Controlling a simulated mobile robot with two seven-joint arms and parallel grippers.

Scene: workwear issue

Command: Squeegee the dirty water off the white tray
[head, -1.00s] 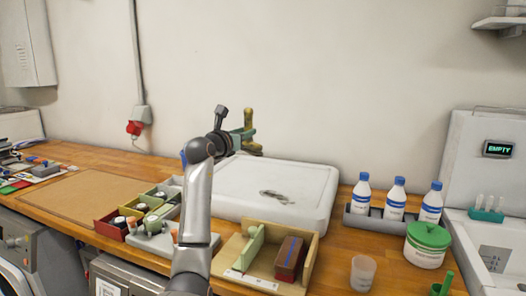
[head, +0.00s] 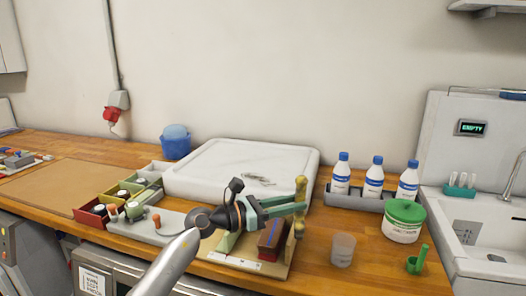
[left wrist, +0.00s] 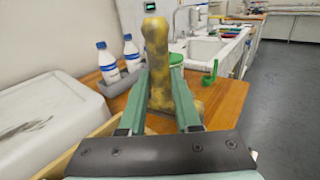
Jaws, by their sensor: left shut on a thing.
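The white tray (head: 210,160) lies flat on the wooden bench against the wall. A dark grey patch of dirty water (head: 258,180) shows on it, right of the middle. My left gripper (head: 292,207) is shut on a mottled yellow tool, apparently the squeegee (head: 300,187). It holds the tool upright, in front of the tray's right front corner in the head view. In the left wrist view the squeegee (left wrist: 156,55) stands between the green fingers, and its lower part is partly hidden. The white tray (left wrist: 40,100) is at the left there. My right gripper is not in view.
A wooden holder (head: 240,262) with a brown block (head: 270,235) is below my left gripper. Bottles (head: 374,178), a green-lidded tub (head: 404,222) and a clear cup (head: 343,250) stand to the right. A blue bucket (head: 175,142) and small bins (head: 90,216) are left.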

